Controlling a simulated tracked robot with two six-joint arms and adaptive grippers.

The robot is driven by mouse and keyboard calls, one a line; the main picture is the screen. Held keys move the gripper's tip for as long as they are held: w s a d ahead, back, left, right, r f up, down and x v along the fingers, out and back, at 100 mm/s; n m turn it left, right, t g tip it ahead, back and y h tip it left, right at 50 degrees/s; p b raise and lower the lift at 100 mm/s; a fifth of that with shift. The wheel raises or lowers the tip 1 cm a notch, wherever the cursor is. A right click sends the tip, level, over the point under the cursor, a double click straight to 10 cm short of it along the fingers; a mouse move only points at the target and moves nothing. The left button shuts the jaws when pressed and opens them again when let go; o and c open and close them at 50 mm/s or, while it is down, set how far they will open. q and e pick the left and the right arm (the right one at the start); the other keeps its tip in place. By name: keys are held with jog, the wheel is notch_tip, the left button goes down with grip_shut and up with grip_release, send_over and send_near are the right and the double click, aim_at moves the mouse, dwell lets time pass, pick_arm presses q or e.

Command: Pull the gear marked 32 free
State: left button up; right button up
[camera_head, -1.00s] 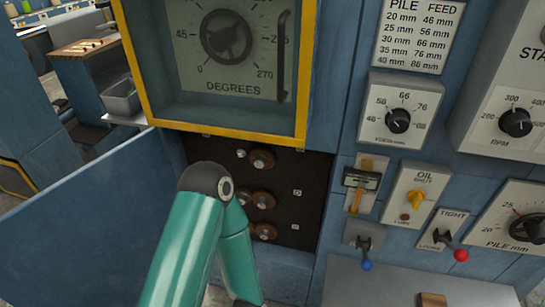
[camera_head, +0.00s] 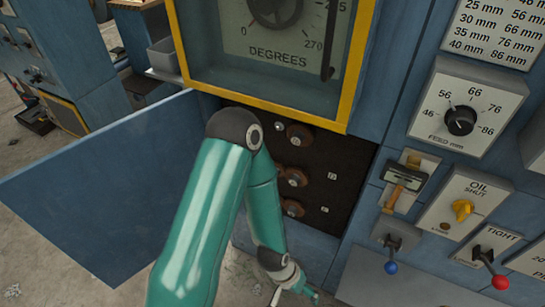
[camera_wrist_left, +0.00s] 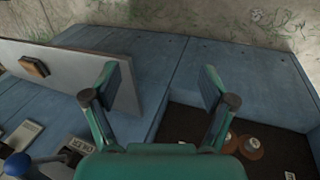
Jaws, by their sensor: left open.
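Several brown gears sit on posts in the dark open recess of the blue machine: an upper one (camera_head: 300,138), a middle one (camera_head: 296,177) and a lower one (camera_head: 292,208). Small labels beside them are too small to read, so I cannot tell which is marked 32. My teal left arm partly covers the recess. My left gripper (camera_head: 298,286) is low in front of the machine, below the recess. In the left wrist view its fingers (camera_wrist_left: 160,84) are spread and empty, with a gear (camera_wrist_left: 248,147) apart from them, beyond the right finger. My right gripper is out of view.
The blue door (camera_head: 95,190) stands swung open on the left. A yellow-framed degree dial box (camera_head: 270,110) overhangs the recess. Blue-knobbed (camera_head: 391,267) and red-knobbed (camera_head: 500,282) levers stick out at right, above a grey ledge (camera_head: 400,285).

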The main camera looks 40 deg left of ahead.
pick_arm(q)
jog(key=shift+o, duration=0.7)
jog(key=w+a+r+t+y+b, duration=0.1)
jog(key=w+a+r+t, duration=0.2)
jog(key=w+a+r, duration=0.1)
jog(key=shift+w+a+r, duration=0.25)
jog(key=shift+w+r, duration=0.45)
jog(key=shift+w, duration=0.5)
jog(key=w+a+r+t+y+b, duration=0.1)
jog(key=w+a+r+t+y, duration=0.15)
jog(key=a+r, duration=0.45)
jog(key=w+a+r+n+t+y+b, duration=0.1)
jog(key=a+r+t, duration=0.2)
jog(key=r, duration=0.7)
jog(key=w+a+r+t+y+b, duration=0.1)
jog(key=a+r+t+y+b, duration=0.15)
jog(key=a+r, duration=0.45)
jog(key=p, duration=1)
send_near(296, 139)
jog(key=shift+h, duration=0.3)
jog(key=x, duration=0.3)
jog(key=p+x, duration=0.1)
jog(key=x, duration=0.3)
jog(key=p+x, duration=0.1)
jog(key=x, duration=0.3)
jog(key=shift+w+a, duration=0.15)
jog(key=shift+a, duration=0.15)
jog(key=c, duration=1.1)
